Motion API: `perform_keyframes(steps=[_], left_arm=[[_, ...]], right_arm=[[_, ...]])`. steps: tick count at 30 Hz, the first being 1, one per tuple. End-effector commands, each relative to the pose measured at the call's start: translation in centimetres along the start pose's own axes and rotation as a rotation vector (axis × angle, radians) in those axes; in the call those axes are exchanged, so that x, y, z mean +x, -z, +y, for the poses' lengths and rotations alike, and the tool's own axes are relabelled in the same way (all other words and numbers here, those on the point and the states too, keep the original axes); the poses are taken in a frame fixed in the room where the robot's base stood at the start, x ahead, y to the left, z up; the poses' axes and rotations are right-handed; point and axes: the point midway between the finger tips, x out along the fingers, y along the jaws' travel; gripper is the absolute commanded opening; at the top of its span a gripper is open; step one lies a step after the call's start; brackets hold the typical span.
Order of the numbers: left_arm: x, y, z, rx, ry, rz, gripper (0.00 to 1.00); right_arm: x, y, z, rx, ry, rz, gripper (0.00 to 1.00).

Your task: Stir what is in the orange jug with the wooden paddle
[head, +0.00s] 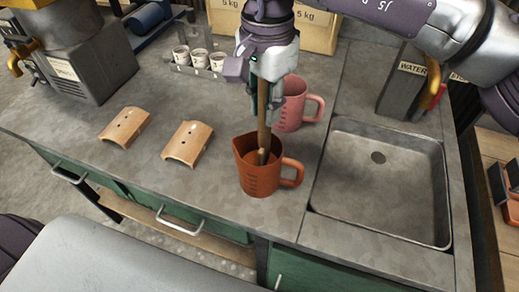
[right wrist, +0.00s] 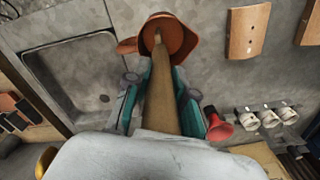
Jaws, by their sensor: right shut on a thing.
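The orange jug (head: 258,182) stands upright on the grey counter, left of the sink, with its handle to the right. My right gripper (head: 266,108) is above the jug, pointing down, shut on the wooden paddle (head: 262,135). The paddle is nearly upright and its lower end is inside the jug's mouth. In the right wrist view the paddle (right wrist: 160,92) runs between the fingers (right wrist: 157,105) into the orange jug (right wrist: 176,40). What is in the jug cannot be made out clearly. My left gripper is not in view.
A pink jug (head: 291,113) stands just behind the orange jug. The sink (head: 380,185) is to the right. Two curved wooden pieces (head: 188,143) (head: 124,125) lie to the left. Several white cups (head: 199,59) stand in a rack behind. The counter in front of the wooden pieces is clear.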

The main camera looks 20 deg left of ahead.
Motion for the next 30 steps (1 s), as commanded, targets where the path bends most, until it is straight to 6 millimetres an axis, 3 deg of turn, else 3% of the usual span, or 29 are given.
perform_keyframes(steps=[2, 17, 30], left_arm=[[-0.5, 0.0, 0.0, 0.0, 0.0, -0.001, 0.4], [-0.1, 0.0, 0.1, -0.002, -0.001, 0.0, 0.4], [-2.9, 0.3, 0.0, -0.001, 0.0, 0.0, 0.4]], right_arm=[[-0.2, -0.1, -0.9, -0.002, 0.0, 0.0, 0.0], [-0.3, -0.8, -0.4, -0.002, 0.0, 0.0, 0.0], [-4.5, -0.8, -0.4, -0.001, 0.002, 0.0, 0.0]])
